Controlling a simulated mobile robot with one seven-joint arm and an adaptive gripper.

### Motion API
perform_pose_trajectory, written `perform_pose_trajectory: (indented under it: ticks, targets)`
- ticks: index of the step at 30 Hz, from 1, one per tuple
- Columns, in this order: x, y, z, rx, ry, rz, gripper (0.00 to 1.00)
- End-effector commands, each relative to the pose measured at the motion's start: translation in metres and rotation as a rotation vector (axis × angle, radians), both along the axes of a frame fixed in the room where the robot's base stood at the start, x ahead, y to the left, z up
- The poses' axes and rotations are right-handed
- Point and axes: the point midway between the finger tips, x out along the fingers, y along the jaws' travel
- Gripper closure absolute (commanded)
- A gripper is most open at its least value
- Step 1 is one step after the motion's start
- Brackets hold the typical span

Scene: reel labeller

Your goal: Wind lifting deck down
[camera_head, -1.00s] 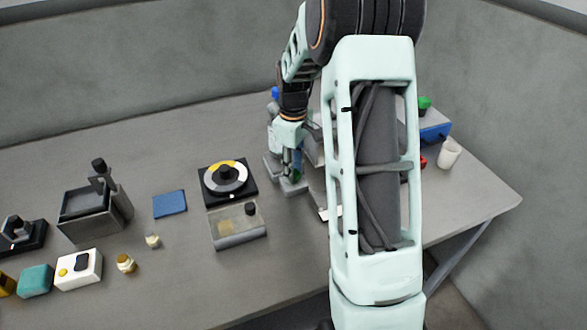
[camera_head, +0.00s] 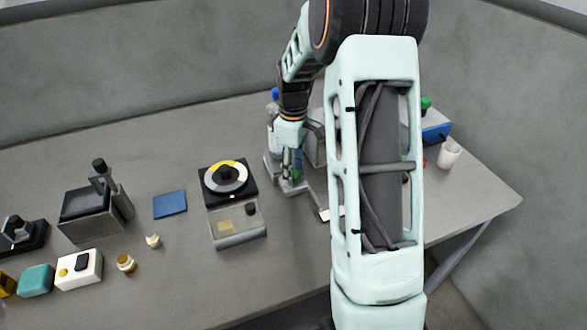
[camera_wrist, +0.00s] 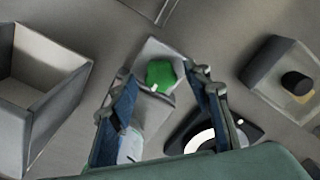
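A grey metal device with a green knob, which looks like the lifting deck (camera_head: 292,188), stands at the back middle of the table, partly hidden by my arm. Its green knob (camera_wrist: 162,74) shows in the wrist view on top of a grey block. My gripper (camera_wrist: 163,85) points down at it, with one blue-padded finger on each side of the knob. The fingers are apart, and gaps show between them and the knob. In the head view, my gripper (camera_head: 292,165) is right above the device. A clear bottle with a blue cap (camera_head: 275,94) stands at the device's left.
A black turntable with a white and yellow disc (camera_head: 226,178) and a clear-lidded box (camera_head: 237,240) are close left of the device. A grey open bin (camera_wrist: 35,110) lies left in the wrist view. A blue pad (camera_head: 170,204) and a white cup (camera_head: 449,157) flank these.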

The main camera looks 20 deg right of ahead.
Motion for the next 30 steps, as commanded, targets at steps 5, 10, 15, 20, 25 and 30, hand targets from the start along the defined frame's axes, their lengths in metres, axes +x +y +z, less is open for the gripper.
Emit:
perform_pose_trajectory:
  ticks: [5,10,15,20,25,30]
  targets:
    - [-0.001,0.0,-0.001,0.001,0.002,-0.001,0.55]
    - [0.0,0.0,0.007,0.0,0.0,-0.001,0.55]
    - [0.001,0.0,0.036,-0.001,-0.003,-0.001,0.55]
    - [0.001,-0.001,0.071,-0.002,-0.004,-0.001,0.55]
    - [0.0,0.0,0.101,-0.001,-0.001,-0.001,0.55]
    - [0.0,0.0,0.117,0.0,0.0,-0.001,0.55]
